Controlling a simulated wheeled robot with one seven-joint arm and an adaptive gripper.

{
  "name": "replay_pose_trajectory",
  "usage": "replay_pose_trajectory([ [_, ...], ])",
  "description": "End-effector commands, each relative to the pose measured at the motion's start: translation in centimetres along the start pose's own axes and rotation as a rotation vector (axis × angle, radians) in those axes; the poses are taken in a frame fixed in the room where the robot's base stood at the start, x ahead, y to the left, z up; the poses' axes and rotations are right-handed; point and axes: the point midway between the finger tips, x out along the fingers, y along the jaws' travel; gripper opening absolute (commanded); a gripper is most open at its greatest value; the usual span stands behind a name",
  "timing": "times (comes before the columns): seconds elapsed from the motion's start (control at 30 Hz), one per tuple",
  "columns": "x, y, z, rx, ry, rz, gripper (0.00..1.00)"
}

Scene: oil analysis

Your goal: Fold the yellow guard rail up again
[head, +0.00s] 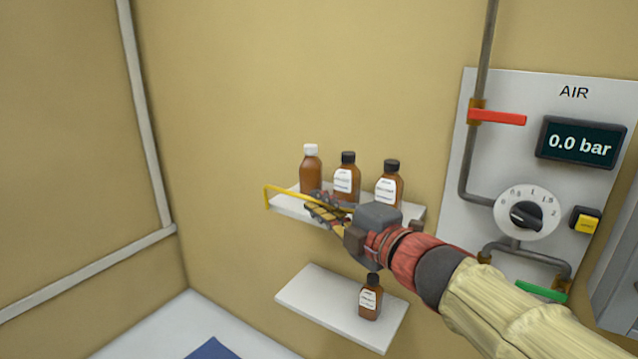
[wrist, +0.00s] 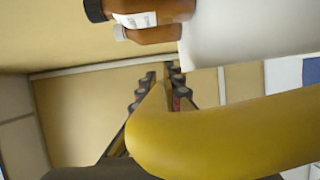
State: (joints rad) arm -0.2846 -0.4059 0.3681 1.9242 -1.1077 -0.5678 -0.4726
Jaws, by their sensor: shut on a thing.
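The yellow guard rail (head: 285,189) runs along the front of the upper shelf (head: 290,208). Its left end shows as an upright bent piece at the shelf's left corner. My gripper (head: 322,208) is at the front of the shelf, shut on the rail. The gripper and arm hide the rail's middle and right part. In the wrist view the rail (wrist: 225,135) crosses the foreground as a thick yellow bar, with my gripper's fingers (wrist: 163,95) behind it.
A white-capped brown bottle (head: 310,170) and two black-capped ones (head: 346,180) (head: 390,186) stand on the upper shelf. A lower shelf (head: 320,305) holds another brown bottle (head: 370,298). The AIR panel (head: 560,130), with a red lever (head: 497,117), is to the right.

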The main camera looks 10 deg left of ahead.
Motion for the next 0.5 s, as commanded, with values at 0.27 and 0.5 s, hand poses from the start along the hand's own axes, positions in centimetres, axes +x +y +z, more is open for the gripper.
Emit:
replay_pose_trajectory([
  [0.27,0.16,0.24,0.43,0.075,-0.001,-0.031,0.00],
  [0.5,0.23,0.05,0.55,0.095,0.000,-0.040,0.00],
])
